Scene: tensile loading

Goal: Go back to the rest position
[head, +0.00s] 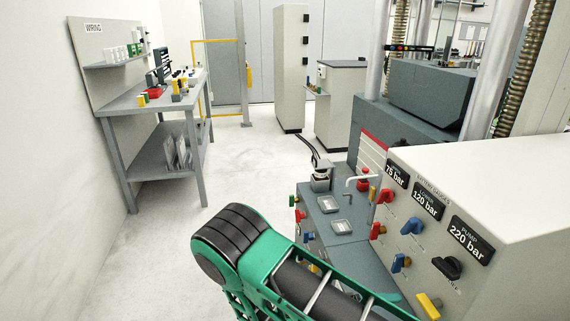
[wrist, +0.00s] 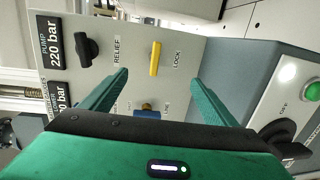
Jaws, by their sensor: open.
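My gripper (wrist: 160,77) shows in the wrist view with its two teal fingers spread apart and nothing between the tips. It faces the grey valve panel (wrist: 185,60). A yellow lock handle (wrist: 155,58) lies just beyond the gap between the fingertips. I cannot tell how far the fingertips are from the panel. A black relief knob (wrist: 88,47) is left of the fingers. A blue handle (wrist: 147,114) is partly hidden by my gripper body. In the head view my green arm crosses the bottom, and the gripper itself is out of sight.
The valve cabinet (head: 500,175) stands at right, with red and blue handles, a black knob and a yellow handle (head: 428,306). A dark bench (head: 345,225) with small trays is beside it. A workbench (head: 150,100) stands at left. The floor (head: 240,165) between is clear.

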